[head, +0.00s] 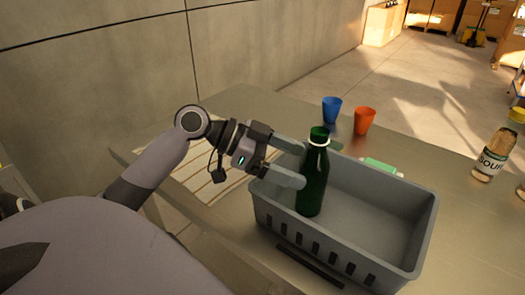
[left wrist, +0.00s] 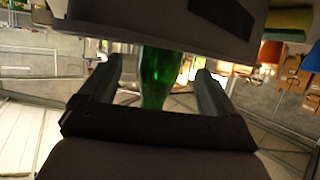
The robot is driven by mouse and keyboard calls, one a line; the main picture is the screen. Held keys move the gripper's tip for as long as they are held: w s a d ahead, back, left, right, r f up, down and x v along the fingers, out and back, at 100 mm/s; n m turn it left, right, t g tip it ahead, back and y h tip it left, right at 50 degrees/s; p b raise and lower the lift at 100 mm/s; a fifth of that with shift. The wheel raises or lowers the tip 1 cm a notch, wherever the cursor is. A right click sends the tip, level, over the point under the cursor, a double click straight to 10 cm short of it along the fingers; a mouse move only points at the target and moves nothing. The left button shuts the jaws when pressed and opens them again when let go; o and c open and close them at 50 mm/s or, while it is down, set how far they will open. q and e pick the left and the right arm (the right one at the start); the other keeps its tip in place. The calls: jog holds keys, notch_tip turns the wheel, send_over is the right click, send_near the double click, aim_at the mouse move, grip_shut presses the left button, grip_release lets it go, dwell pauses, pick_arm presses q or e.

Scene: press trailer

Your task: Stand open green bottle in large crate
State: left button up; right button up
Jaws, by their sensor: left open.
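The green bottle (head: 314,182) stands upright inside the large grey crate (head: 425,225), at its left end. It has a pale ring at the neck; I cannot tell whether its mouth is open. My left gripper (head: 304,164) is open, reaching over the crate's left end with one finger on each side of the bottle. In the left wrist view the bottle (left wrist: 160,77) shows between the two spread fingers (left wrist: 160,85), and the crate wall (left wrist: 150,22) hides its lower part. Whether a finger touches the bottle is not clear. My right gripper is not in view.
A blue cup (head: 332,109) and an orange cup (head: 364,121) stand behind the crate. A green and white item (head: 382,166) lies by its back rim.

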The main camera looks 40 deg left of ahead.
pick_arm(q)
jog(key=v, duration=0.7)
jog(key=shift+b, duration=0.45)
jog(key=shift+s+a+r, duration=0.1)
